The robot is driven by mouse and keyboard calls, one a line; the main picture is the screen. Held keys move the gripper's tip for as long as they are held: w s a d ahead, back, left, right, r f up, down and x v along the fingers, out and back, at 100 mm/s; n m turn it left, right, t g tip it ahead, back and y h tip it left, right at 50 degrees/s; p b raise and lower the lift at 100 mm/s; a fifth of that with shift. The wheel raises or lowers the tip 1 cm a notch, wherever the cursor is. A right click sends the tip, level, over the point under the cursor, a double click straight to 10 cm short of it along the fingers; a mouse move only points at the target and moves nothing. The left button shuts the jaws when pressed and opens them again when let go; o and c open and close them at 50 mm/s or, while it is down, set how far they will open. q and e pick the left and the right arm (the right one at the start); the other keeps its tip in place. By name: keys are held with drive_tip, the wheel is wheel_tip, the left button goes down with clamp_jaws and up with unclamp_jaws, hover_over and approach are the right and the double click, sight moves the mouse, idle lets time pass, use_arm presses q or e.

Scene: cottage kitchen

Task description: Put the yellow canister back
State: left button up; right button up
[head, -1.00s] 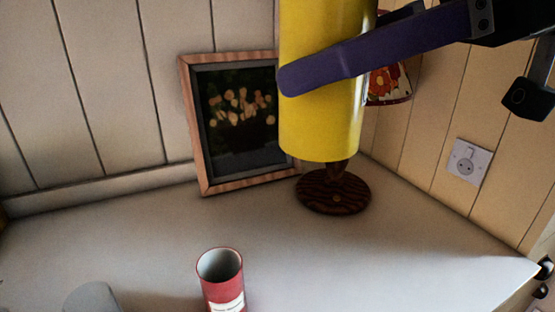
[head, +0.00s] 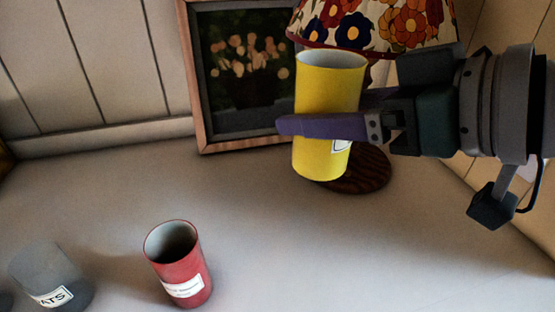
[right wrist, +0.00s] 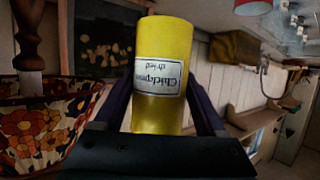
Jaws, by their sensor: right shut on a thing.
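The yellow canister (head: 322,150) is upright, tilted slightly, with its open top showing in the head view. My right gripper (head: 325,115) comes from the right and is shut around its middle. The canister appears above the counter, in front of the lamp's base. In the right wrist view the canister (right wrist: 162,35) sits between the two purple fingers, its white label, reading like "Chickpeas dried", upside down. My left gripper is not in view.
A red canister (head: 180,265) and a grey canister (head: 45,270) stand on the pale counter (head: 260,240) at front left. A framed picture (head: 240,90) leans at the wall beside a floral-shaded lamp (head: 385,25). Clear counter lies between the red canister and the lamp base (head: 365,175).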

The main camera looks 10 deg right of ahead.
use_arm(q)
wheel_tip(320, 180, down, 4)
drive_tip(key=b, duration=0.3)
drive_tip(key=shift+b, duration=0.35)
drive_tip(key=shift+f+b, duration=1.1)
drive_tip(key=shift+b, duration=0.05)
use_arm(e)
drive_tip(key=shift+d+f, duration=0.1)
drive_tip(key=shift+f, duration=9.1)
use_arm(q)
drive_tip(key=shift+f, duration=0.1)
use_arm(e)
drive_tip(key=shift+f, duration=0.1)
